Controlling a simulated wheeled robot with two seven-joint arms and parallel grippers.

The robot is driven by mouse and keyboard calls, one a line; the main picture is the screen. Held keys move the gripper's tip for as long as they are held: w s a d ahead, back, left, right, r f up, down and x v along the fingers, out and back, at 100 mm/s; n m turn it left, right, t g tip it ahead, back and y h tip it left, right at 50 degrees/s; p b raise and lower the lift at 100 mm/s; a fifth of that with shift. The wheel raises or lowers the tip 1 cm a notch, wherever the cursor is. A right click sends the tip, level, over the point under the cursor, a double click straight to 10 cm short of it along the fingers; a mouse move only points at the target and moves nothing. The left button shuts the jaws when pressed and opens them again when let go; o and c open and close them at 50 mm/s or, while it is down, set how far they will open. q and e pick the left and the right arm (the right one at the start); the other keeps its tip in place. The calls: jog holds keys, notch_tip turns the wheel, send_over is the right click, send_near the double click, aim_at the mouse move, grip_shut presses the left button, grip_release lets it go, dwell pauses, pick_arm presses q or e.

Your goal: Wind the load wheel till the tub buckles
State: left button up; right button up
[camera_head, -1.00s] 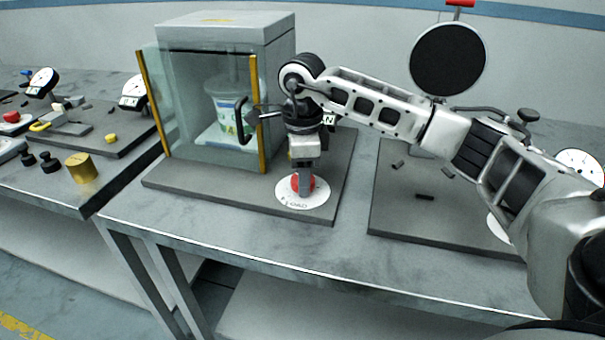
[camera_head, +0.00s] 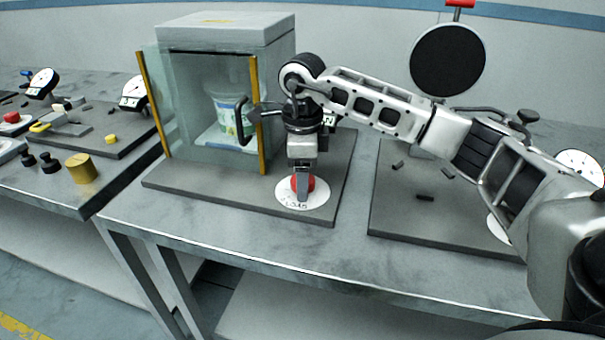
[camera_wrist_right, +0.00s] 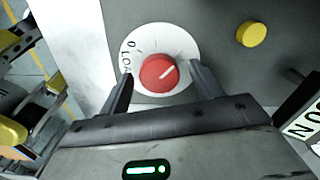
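The load wheel is a red knob (camera_head: 309,184) with a white pointer line. It sits on a white dial (camera_head: 318,200) marked 0 and LOAD, on the grey base. In the right wrist view the knob (camera_wrist_right: 158,72) lies between the two fingers of my right gripper (camera_wrist_right: 161,80), with a narrow gap on each side. The right gripper (camera_head: 303,190) points down over the wheel, open around it. The white tub (camera_head: 226,112) with a green and blue label stands upright inside the glass-fronted cabinet; I see no clear buckling. My left gripper is not in view.
The cabinet (camera_head: 225,35) has yellow edge strips and a black handle (camera_head: 242,120) close to my right wrist. A yellow button (camera_wrist_right: 251,34) lies beside the dial. Another grey base (camera_head: 400,215) with small dark pieces is under my right arm. A second table stands left.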

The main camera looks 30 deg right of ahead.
notch_tip(320, 180, up, 16)
jog(key=p, duration=0.1)
dwell(0.5)
jog(key=shift+f, duration=0.1)
dwell(0.4)
